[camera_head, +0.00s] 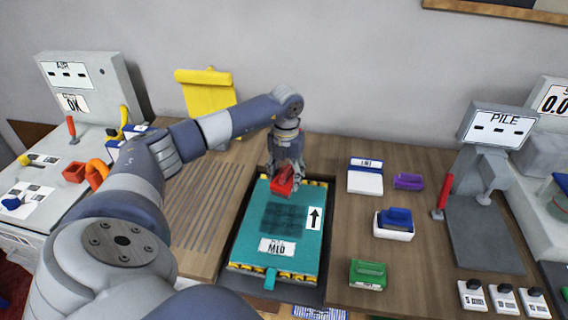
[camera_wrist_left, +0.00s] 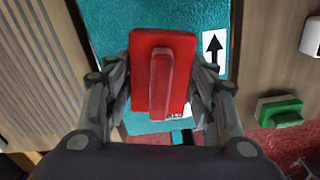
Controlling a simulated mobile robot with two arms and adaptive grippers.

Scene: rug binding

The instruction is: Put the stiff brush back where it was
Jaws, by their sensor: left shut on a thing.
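A red block-shaped brush with a raised grip (camera_head: 284,186) is held by my left gripper (camera_head: 288,176) over the far end of the teal rug piece. In the left wrist view the red brush (camera_wrist_left: 150,96) sits between the two fingers, which are shut on it. Its bristle side is hidden, and I cannot tell whether it touches the rug. The teal rug (camera_head: 257,232) lies in a dark tray (camera_head: 314,296), with a dark patch, a label and an arrow on top. My right gripper is not in view.
Right of the tray are a white-and-blue box (camera_head: 365,180), a purple block (camera_head: 408,181), a blue block (camera_head: 398,216) in a white holder and a green block (camera_head: 367,275). A PILE gauge (camera_head: 495,128) stands further right. A slatted board (camera_head: 208,205) lies left. Bare wood shows between the blocks.

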